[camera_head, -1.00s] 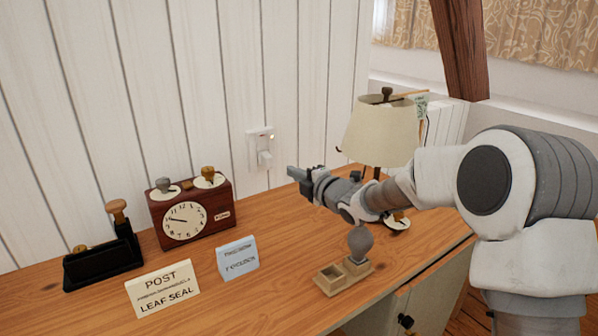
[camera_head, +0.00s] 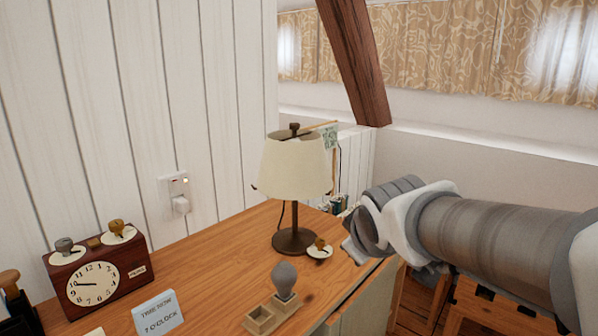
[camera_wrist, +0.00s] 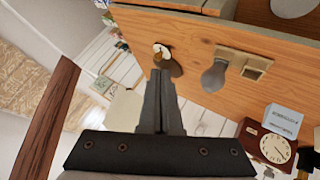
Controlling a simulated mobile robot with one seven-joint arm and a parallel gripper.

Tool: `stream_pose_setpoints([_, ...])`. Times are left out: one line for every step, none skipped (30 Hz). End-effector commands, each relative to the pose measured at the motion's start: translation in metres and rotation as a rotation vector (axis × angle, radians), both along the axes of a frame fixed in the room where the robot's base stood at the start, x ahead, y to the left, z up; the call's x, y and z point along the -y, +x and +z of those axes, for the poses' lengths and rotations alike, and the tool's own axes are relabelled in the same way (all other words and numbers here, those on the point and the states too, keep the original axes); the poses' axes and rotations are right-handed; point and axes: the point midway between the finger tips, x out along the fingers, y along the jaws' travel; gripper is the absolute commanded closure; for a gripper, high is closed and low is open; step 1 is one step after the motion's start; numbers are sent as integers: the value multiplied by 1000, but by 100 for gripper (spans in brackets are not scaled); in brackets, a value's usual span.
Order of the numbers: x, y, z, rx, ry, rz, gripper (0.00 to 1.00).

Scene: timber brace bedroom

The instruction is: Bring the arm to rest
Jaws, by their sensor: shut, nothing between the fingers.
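My gripper (camera_wrist: 160,76) is shut and empty in the wrist view, its two fingers pressed together and pointing toward the desk. In the head view my arm reaches in from the right, beside the right side of the wooden desk (camera_head: 215,247). The arm's own links mostly hide the gripper there. The desk also shows in the wrist view (camera_wrist: 195,45), with the fingertips appearing just below a small knob on a white disc (camera_wrist: 162,50). I cannot tell the exact gap between them.
A lamp (camera_head: 295,170) stands at the desk's back right. A grey-bulbed stamp (camera_head: 284,279) in a wooden holder is near the front edge. A clock (camera_head: 95,284) and a blue card (camera_head: 157,313) are at left. A timber brace (camera_head: 354,65) rises behind.

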Motion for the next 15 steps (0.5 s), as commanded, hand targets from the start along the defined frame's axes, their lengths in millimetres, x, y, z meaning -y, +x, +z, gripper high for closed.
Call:
stream_pose_setpoints([11,-23,-1,-28,47,-71,100])
stream_pose_setpoints([17,-36,-4,-51,79,-116,100])
stream_pose_setpoints([23,-54,-8,-79,121,-174,100])
stream_pose_setpoints([27,-67,-10,-100,153,-215,100])
stream_pose_setpoints([31,-80,-14,-122,183,-255,100])
stream_pose_setpoints([34,-96,-19,-149,223,-303,100])
stream_pose_setpoints([36,-108,-22,-169,253,-339,100])
stream_pose_setpoints([38,-119,-25,-188,280,-373,100])
stream_pose_setpoints([39,-133,-30,-211,318,-415,100])
stream_pose_setpoints([40,-144,-34,-231,344,-445,100])
stream_pose_setpoints([41,-154,-37,-249,371,-475,100])
stream_pose_setpoints([41,-168,-42,-273,404,-513,100])
stream_pose_setpoints([41,-177,-45,-291,431,-540,100])
stream_pose_setpoints([40,-187,-49,-309,455,-566,100])
stream_pose_setpoints([40,-187,-32,-314,458,-571,100])
